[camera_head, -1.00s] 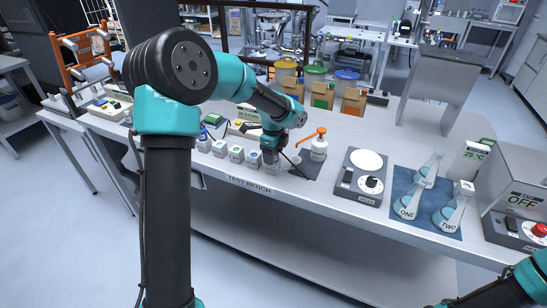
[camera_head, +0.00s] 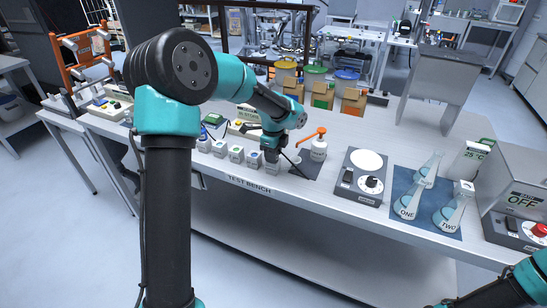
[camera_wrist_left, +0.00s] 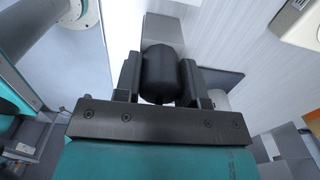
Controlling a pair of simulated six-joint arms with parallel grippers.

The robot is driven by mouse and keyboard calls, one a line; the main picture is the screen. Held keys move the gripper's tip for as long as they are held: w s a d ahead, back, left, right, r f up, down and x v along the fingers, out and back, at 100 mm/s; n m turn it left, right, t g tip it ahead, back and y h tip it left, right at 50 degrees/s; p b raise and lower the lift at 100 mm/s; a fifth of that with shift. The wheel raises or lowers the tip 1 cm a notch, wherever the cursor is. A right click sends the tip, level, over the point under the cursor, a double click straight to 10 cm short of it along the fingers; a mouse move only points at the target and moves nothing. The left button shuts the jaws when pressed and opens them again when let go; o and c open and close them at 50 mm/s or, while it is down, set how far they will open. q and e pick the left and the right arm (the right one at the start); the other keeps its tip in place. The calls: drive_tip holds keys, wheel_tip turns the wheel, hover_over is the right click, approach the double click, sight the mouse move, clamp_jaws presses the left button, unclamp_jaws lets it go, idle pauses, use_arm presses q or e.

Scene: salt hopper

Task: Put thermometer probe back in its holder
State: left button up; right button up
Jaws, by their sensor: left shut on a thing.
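My left gripper (camera_head: 271,153) points down over the front part of the test bench. It is shut on a black rounded handle, which I take to be the thermometer probe (camera_wrist_left: 158,75), between its two fingers in the left wrist view. A thin dark line runs from beside the gripper down to the right across a dark mat (camera_head: 308,168); I cannot tell whether it is the probe's stem or a cable. A small grey block (camera_head: 272,166) stands just below the gripper; I cannot tell if it is the holder. My right arm shows only at the lower right corner, its gripper out of sight.
Several small labelled boxes (camera_head: 220,149) stand in a row left of the gripper. A hotplate (camera_head: 364,177) and flasks on a blue mat (camera_head: 396,228) are further right.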

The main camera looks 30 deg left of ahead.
use_arm(q)
drive_tip(key=shift+r, duration=0.35)
idle(0.3)
drive_tip(key=shift+r, duration=3.7)
drive_tip(key=s+d+r+n, duration=0.1)
drive_tip(key=d+r+n, duration=0.1)
drive_tip(key=d+n, duration=0.6)
drive_tip(key=s+d+r+n, duration=0.1)
drive_tip(key=d+n, duration=0.7)
drive_tip(key=d, duration=1.3)
drive_tip(key=shift+d+r+n, duration=0.15)
drive_tip(key=shift+r+n, duration=0.25)
drive_tip(key=shift+r, duration=0.4)
